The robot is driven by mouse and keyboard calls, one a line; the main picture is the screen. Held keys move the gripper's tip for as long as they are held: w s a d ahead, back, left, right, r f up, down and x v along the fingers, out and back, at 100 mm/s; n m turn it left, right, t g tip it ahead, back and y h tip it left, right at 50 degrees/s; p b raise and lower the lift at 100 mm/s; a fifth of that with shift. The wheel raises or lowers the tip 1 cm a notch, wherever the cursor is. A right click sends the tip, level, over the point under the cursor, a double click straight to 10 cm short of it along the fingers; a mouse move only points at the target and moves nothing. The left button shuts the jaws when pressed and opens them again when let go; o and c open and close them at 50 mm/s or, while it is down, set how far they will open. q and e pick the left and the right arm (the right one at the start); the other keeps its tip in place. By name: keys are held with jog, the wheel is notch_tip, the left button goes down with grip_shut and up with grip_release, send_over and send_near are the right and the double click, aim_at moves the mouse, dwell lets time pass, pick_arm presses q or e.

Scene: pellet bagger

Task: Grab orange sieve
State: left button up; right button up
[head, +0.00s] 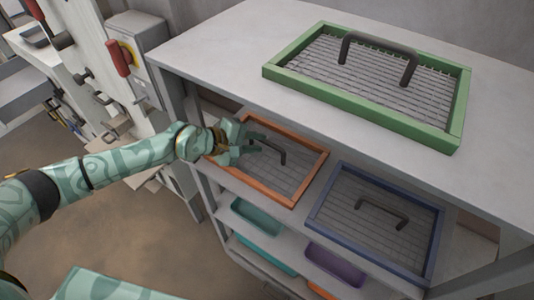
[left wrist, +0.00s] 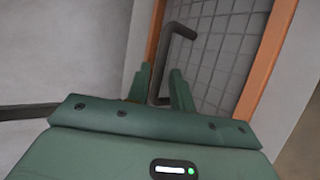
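The orange sieve (head: 300,191) lies on the shelf under the grey top, an orange frame with grey mesh and a dark bar handle (head: 270,149). In the left wrist view its frame (left wrist: 262,62) and handle (left wrist: 181,28) show close up. My left gripper (head: 255,144) is over the left part of this sieve, at the handle. In the left wrist view its two fingers (left wrist: 160,85) stand apart, with one leg of the handle showing between them. Whether they touch it I cannot tell. My right gripper is not in view.
A green sieve (head: 285,74) lies on the grey top (head: 225,48) above. A blue sieve (head: 374,256) lies right of the orange one. Teal (head: 257,216) and purple (head: 335,265) bins sit on lower shelves. A machine with a red-handled switch box (head: 136,50) stands at left.

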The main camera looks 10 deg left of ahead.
aim_at(267, 143)
pick_arm(q)
jog(key=x, duration=0.5)
jog(key=shift+s+b, duration=0.15)
jog(key=shift+b, duration=0.15)
jog(key=shift+s, duration=0.1)
grip_shut()
jog(key=shift+r, duration=0.1)
